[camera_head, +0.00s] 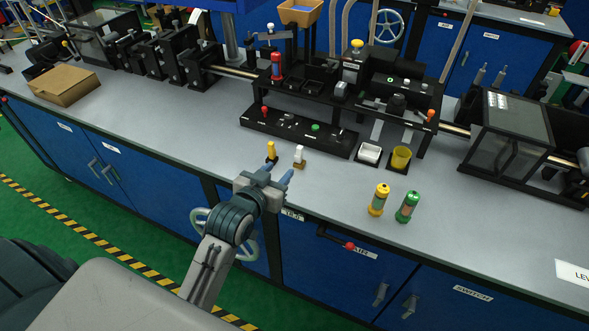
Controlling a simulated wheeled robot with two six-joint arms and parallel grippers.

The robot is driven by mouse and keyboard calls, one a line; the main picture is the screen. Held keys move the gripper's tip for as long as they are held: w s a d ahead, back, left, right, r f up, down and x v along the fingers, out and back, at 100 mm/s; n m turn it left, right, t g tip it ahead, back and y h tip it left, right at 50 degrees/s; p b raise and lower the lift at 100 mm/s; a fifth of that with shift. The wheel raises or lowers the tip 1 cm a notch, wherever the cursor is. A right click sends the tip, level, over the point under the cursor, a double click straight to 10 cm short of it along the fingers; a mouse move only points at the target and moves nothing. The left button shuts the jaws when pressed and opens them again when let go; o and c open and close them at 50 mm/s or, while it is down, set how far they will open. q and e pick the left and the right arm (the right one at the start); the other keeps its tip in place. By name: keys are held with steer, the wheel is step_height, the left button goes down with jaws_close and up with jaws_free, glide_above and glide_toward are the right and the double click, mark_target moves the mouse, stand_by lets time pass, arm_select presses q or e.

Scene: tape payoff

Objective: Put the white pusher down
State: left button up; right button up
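The white pusher (299,153) stands upright on a small brown base on the grey bench top, near the front edge. A yellow pusher (271,149) on a dark base stands just to its left. My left gripper (279,170) is at the bench's front edge, its two blue fingers apart with nothing visible between them. The fingers point toward the two pushers; the white pusher is just beyond the right finger and looks apart from it. Whether a finger touches the yellow pusher's base I cannot tell. My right gripper is not in view.
A black machine (300,135) with several knobs stands behind the pushers. A yellow canister (379,199) and a green canister (407,206) stand near the front edge.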

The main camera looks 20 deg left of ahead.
mark_target(299, 151)
arm_select(q)
steer(key=f+b, duration=0.1)
steer(key=b, duration=0.1)
steer(key=f+t+b, duration=0.1)
steer(key=f+b, duration=0.1)
steer(key=shift+w+f, duration=0.15)
steer(key=shift+w, duration=0.5)
steer(key=w, duration=0.4)
steer(key=shift+d+p, duration=0.1)
steer(key=shift+p, duration=0.2)
steer(key=shift+w+f, duration=0.1)
steer(key=shift+w, duration=0.2)
steer(key=shift+w+p, duration=0.3)
steer(key=shift+w, duration=0.35)
steer(key=w+p, duration=0.1)
steer(key=w, duration=0.2)
steer(key=shift+w+d, duration=0.1)
steer(key=shift+w, duration=0.2)
steer(key=shift+w+f, duration=0.1)
steer(key=shift+w, duration=0.15)
steer(key=shift+c, duration=0.2)
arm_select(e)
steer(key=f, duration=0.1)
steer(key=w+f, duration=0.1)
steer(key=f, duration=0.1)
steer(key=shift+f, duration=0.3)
arm_select(q)
jaws_close()
